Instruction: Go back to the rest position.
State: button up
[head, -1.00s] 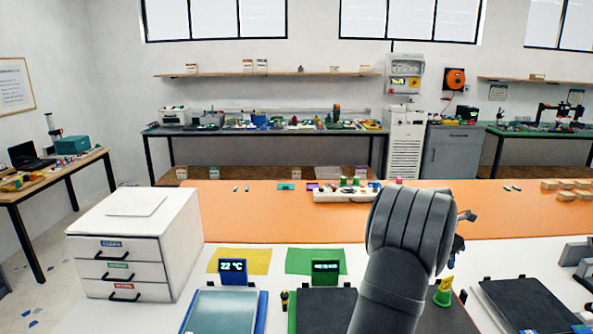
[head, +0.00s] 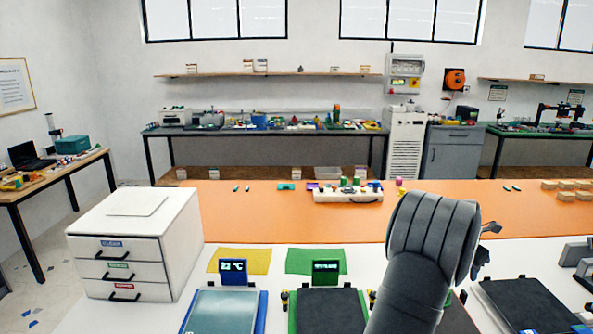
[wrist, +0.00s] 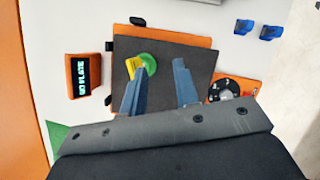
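My gripper (wrist: 157,80) is open, with its two blue-grey fingers apart and nothing held between them. It is over an orange-edged printer with a dark bed (wrist: 165,50). On that bed a green round piece (wrist: 149,64) with a yellow part (wrist: 132,66) lies below and beyond the left finger, which partly covers it. In the head view my arm blocks most of this printer, and the gripper (head: 487,240) shows only partly past the arm's right side.
The orange printer's display (wrist: 84,74) seems to read "NO PLATE". Blue (head: 233,270) and green (head: 326,271) printers stand left of my arm. A white drawer unit (head: 125,250) stands at far left. A white rack (head: 347,194) sits on the orange strip.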

jog(key=s+d+r, duration=0.2)
jog(key=s+r, duration=0.2)
jog(key=s, duration=0.2)
jog(key=s+a+f+m+g, duration=0.2)
jog(key=s+a+f+m, duration=0.3)
jog(key=s, duration=0.5)
jog(key=shift+n, duration=0.4)
jog(key=w+a+f, duration=0.1)
jog(key=w+f, duration=0.2)
jog(key=w+a+f, duration=0.2)
jog(key=w, duration=0.2)
jog(key=w+a+f, duration=0.2)
jog(key=w+f, duration=0.1)
jog(key=w, duration=0.1)
jog(key=shift+w+f, duration=0.1)
jog(key=shift+f, duration=0.85)
jog(key=shift+h, duration=0.3)
